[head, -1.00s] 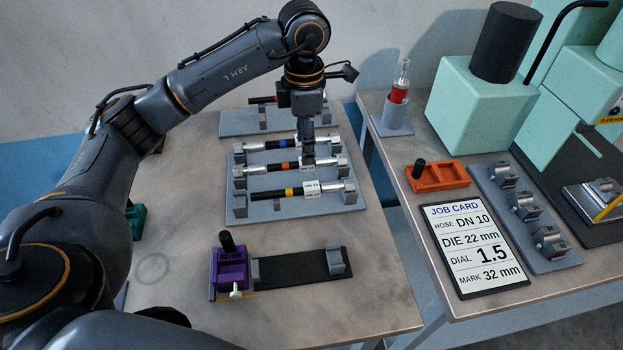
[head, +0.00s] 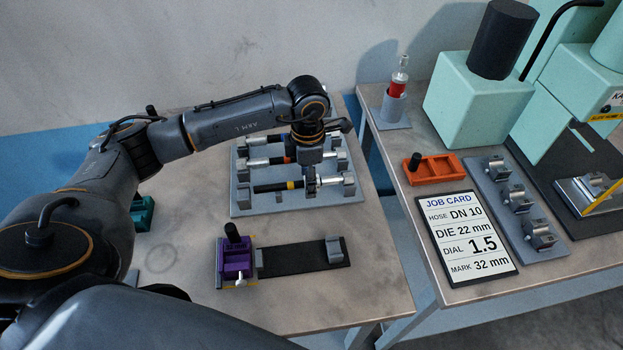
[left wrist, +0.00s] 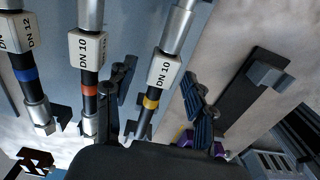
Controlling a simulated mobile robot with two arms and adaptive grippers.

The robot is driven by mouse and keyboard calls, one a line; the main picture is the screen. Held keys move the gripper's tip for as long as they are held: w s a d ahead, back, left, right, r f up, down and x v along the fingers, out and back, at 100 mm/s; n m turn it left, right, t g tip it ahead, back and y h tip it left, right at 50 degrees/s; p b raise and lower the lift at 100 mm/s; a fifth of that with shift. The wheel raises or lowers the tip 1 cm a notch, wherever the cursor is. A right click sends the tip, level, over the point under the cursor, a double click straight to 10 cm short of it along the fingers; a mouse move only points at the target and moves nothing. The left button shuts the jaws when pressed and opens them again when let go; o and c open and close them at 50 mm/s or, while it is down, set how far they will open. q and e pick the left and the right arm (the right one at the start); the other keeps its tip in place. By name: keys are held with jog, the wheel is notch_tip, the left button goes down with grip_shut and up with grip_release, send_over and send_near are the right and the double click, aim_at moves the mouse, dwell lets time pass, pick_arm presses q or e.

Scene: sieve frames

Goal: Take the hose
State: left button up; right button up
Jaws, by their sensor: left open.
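A rack (head: 245,206) holds several black hoses with silver ends, lying crosswise. The nearest, a yellow-banded hose (head: 268,187), carries a "DN 10" tag in the left wrist view (left wrist: 162,72). Behind it lies an orange-banded hose (head: 257,162), also tagged "DN 10" in the left wrist view (left wrist: 87,50). A blue-banded hose (left wrist: 25,75) tagged "DN 12" is farther back. My left gripper (head: 310,188) is open over the yellow-banded hose, its fingers (left wrist: 158,98) on either side of that hose. Contact cannot be told. My right gripper is out of view.
In front of the rack stand a purple fixture (head: 236,264) and a black strip with grey blocks (head: 300,257). The job card (head: 466,236), reading "HOSE DN 10", lies on the right table beside an orange tray (head: 437,170) and a grey die plate (head: 497,205).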

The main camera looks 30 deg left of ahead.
pick_arm(q)
grip_shut()
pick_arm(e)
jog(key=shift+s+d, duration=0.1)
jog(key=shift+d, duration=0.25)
pick_arm(q)
jog(key=shift+r, duration=0.2)
